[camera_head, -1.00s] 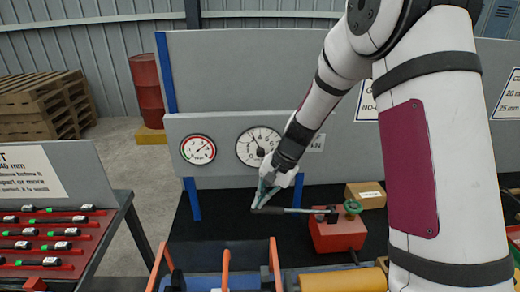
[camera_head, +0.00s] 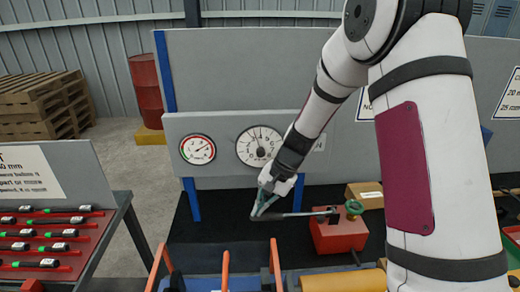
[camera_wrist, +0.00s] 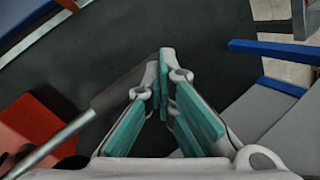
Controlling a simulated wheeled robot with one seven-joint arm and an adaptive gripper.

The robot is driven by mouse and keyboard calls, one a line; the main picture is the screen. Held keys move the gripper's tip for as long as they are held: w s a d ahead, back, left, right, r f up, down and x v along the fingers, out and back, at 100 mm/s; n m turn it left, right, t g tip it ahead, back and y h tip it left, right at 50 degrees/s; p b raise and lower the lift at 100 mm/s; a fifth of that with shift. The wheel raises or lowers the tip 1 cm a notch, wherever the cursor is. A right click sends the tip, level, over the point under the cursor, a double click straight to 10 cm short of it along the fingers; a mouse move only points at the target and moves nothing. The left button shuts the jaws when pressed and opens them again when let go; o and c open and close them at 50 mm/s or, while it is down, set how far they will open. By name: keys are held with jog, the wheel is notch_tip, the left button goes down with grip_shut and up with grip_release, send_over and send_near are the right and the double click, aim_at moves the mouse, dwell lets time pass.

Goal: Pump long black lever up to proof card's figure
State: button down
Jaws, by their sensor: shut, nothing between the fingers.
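The long lever, a grey rod with a dark grip (camera_head: 268,217), reaches left from the red pump body (camera_head: 338,236), its grip end slightly low. It also shows in the wrist view (camera_wrist: 62,135). My gripper (camera_head: 261,212) is shut and empty, its fingertips at the lever's grip. In the wrist view the fingers (camera_wrist: 163,62) are together and the grip passes behind them; whether they touch cannot be told. The large white dial (camera_head: 259,146) has its needle near the top; its figures are too small to read.
A smaller dial (camera_head: 198,149) with a red and green rim is left of the large one. A green knob (camera_head: 354,207) tops the pump, with a cardboard box (camera_head: 368,194) behind. Orange posts (camera_head: 225,268) stand in front. A tool rack (camera_head: 50,245) is at left.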

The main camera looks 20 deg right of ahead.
dwell(0.4)
jog(key=w+a+p+v, duration=0.1)
jog(key=p+v, duration=0.2)
jog(key=v, duration=0.8)
jog(key=shift+s+a+r, duration=0.3)
jog(key=shift+r, duration=0.05)
jog(key=shift+f, duration=0.1)
dwell(0.7)
jog(key=shift+a+f, duration=0.3)
jog(key=shift+f, duration=0.25)
jog(key=shift+f, duration=0.1)
jog(key=shift+w+a+f, duration=0.1)
jog(key=shift+a+f, duration=0.2)
jog(key=shift+f, duration=0.25)
